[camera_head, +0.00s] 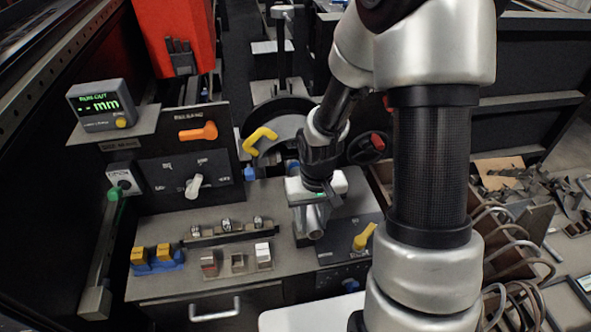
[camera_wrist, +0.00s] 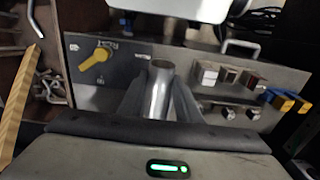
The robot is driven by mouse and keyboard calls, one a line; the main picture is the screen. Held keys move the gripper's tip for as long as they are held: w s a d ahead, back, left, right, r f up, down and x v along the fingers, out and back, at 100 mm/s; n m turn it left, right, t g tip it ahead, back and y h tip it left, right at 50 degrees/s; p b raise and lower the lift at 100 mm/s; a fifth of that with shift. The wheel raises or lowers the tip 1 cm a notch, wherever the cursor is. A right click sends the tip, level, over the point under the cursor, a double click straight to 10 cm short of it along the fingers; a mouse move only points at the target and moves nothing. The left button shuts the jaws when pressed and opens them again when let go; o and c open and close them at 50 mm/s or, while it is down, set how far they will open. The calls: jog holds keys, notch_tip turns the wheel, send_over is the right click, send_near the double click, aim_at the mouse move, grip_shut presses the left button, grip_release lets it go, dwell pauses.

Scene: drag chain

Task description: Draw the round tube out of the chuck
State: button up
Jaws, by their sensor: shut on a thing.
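The round tube is a short bright metal cylinder (camera_head: 313,222) below my gripper in the head view. In the wrist view the tube (camera_wrist: 159,90) stands between the two dark fingers, its open round end towards the panel. My gripper (camera_wrist: 159,102) is shut on it; in the head view my gripper (camera_head: 316,203) is over the grey bench top, left of the yellow-handled panel. I cannot make out the chuck clearly; my gripper and the tube cover that spot, so whether the tube is still inside it cannot be told.
A yellow lever (camera_head: 364,237) sits close to the right of the tube. Several small blocks (camera_head: 228,226) stand in holders to the left, with yellow-and-blue pieces (camera_head: 152,257) beyond. A run-out display (camera_head: 102,104) reads "--mm". A handwheel (camera_head: 367,147) is behind my arm.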

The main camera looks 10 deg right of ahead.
jog(key=o, duration=1.2)
jog(key=shift+o, duration=0.2)
jog(key=shift+s, duration=0.1)
notch_tip(320, 180, up, 18)
jog(key=p, duration=0.2)
jog(key=shift+f, duration=0.2)
